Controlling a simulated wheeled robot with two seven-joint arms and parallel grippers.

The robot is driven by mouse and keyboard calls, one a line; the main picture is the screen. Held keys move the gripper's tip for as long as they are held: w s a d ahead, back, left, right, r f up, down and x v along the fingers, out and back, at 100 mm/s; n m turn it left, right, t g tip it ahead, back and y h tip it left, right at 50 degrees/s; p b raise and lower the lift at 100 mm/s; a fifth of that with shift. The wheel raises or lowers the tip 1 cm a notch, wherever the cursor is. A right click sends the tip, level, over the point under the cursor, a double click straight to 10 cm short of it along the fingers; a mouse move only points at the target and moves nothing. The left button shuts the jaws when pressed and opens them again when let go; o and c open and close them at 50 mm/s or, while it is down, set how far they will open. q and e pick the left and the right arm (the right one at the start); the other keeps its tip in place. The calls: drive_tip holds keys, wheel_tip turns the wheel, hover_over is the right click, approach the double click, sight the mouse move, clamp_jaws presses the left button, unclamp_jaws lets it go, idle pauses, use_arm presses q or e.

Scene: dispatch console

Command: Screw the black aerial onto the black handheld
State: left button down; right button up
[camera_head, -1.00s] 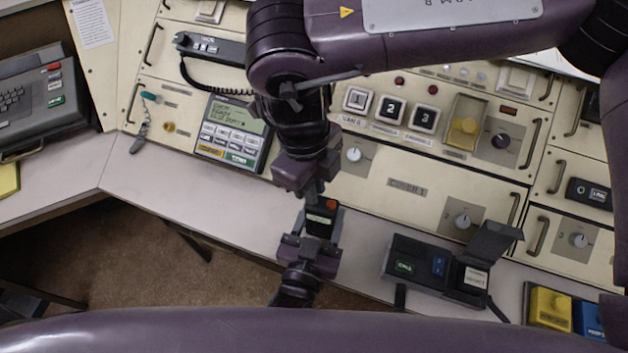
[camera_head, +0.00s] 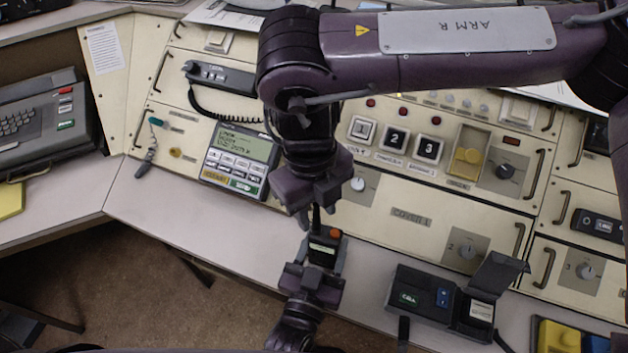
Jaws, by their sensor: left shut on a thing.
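My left gripper (camera_head: 311,284) is shut on the black handheld (camera_head: 325,247), which has an orange knob on its top and a small lit display. It holds the handheld over the front edge of the desk. The thin black aerial (camera_head: 316,217) stands at the handheld's top end, its far part hidden by my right gripper. My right gripper (camera_head: 310,205) is just beyond the handheld, around or beside the aerial. Its jaws look apart, though the arm above partly hides them.
A keypad unit (camera_head: 240,158) stands left of my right gripper. A black box with an open lid (camera_head: 440,298) sits to the right. Numbered buttons (camera_head: 396,140) and the console panels lie behind. The desk strip (camera_head: 180,215) at left is clear.

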wheel_tip(320, 180, up, 10)
drive_tip(key=shift+w+a, duration=0.4)
drive_tip(key=shift+w, duration=0.05)
use_arm(q)
drive_tip(key=shift+c, duration=2.4)
unclamp_jaws()
drive_tip(key=shift+b+v, duration=0.3)
drive_tip(key=shift+v, duration=3.6)
use_arm(e)
drive_tip(key=shift+f, duration=0.25)
